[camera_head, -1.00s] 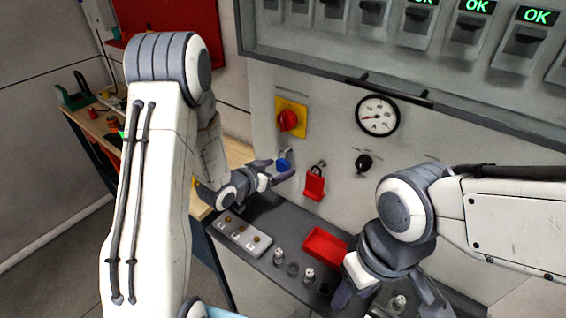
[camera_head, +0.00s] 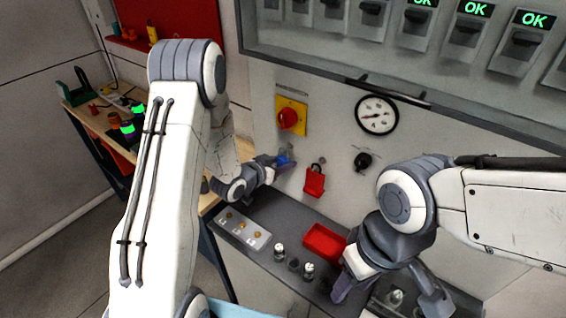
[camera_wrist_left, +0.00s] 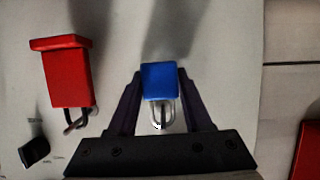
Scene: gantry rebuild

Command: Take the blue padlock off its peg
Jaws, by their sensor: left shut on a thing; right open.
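The blue padlock (camera_head: 284,160) is at the grey panel, left of the red padlock (camera_head: 314,182). My left gripper (camera_head: 276,165) is shut on it; the left wrist view shows the blue body (camera_wrist_left: 159,80) between the two fingers. Its metal shackle shows below the body in that view, with a small peg end seemingly inside the loop. Whether the shackle is clear of the peg cannot be told. The red padlock (camera_wrist_left: 67,77) hangs apart from the fingers. My right gripper (camera_head: 388,298) is open and empty low over the console.
A yellow plate with a red knob (camera_head: 289,119) is above the blue padlock. A gauge (camera_head: 377,115) and black knob (camera_head: 362,162) are to the right. A red tray (camera_head: 324,242), several small pegs and a light plate (camera_head: 242,228) are on the console below.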

